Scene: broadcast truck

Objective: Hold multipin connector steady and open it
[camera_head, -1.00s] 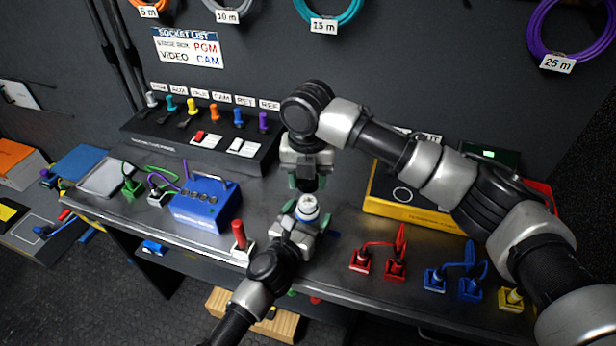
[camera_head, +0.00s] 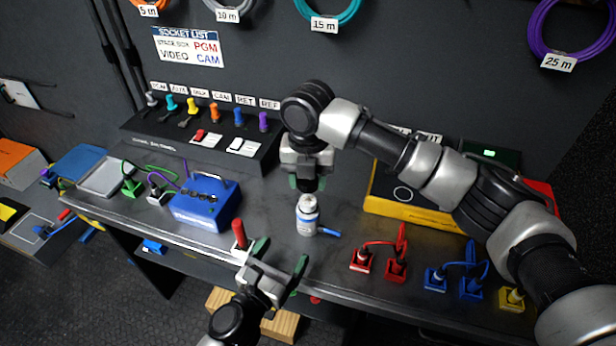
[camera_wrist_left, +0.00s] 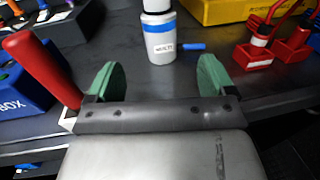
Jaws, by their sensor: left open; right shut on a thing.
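The multipin connector (camera_head: 307,219) is a white cylinder with a blue band and a small label. It is upright over the bench, with a short blue piece (camera_head: 329,233) at its lower right. It also shows at the top of the left wrist view (camera_wrist_left: 159,38). My right gripper (camera_head: 306,184) points down at the connector's upper end and is shut on it; the exact contact is partly hidden. My left gripper (camera_head: 281,262) is open and empty, at the bench's front edge, apart from the connector. Its green fingers (camera_wrist_left: 158,82) stand either side of an empty gap.
A red-handled item (camera_head: 239,235) stands close left of my left gripper. A blue box (camera_head: 205,207) lies further left. Red connectors (camera_head: 396,268), blue ones and a yellow case (camera_head: 412,209) are to the right. A socket panel (camera_head: 190,143) stands behind.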

